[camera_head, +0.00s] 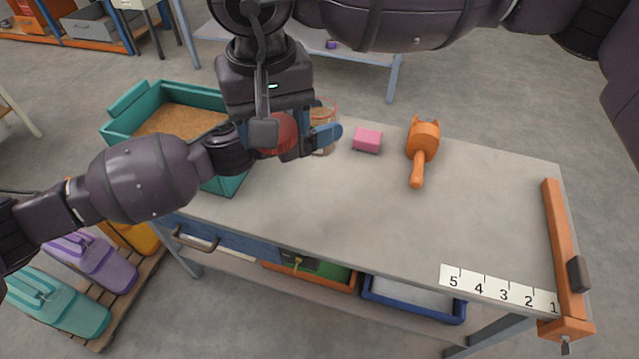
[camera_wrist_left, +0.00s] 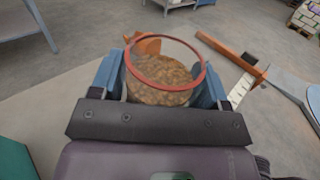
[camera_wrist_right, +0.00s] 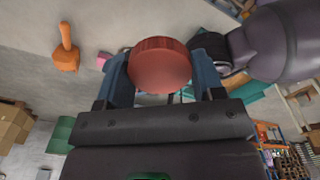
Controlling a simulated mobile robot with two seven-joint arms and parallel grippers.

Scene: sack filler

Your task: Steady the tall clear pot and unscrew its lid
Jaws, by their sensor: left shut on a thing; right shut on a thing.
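The clear pot (camera_head: 327,112) stands at the table's back edge, partly hidden behind my grippers. In the left wrist view the pot (camera_wrist_left: 163,74) has a red ring at its open top and brown grain inside. My left gripper (camera_wrist_left: 160,85) is shut around the pot, one blue finger on each side. The round red lid (camera_wrist_right: 160,65) is between the fingers of my right gripper (camera_wrist_right: 160,72), which is shut on it. In the head view the lid (camera_head: 278,133) shows below my right gripper, apart from the pot's rim.
A teal bin (camera_head: 155,100) of grain stands at the table's left. A pink block (camera_head: 367,140) and an orange scoop (camera_head: 422,145) lie right of the pot. An orange bar (camera_head: 562,240) and a number strip (camera_head: 498,288) mark the right end. The table's middle is clear.

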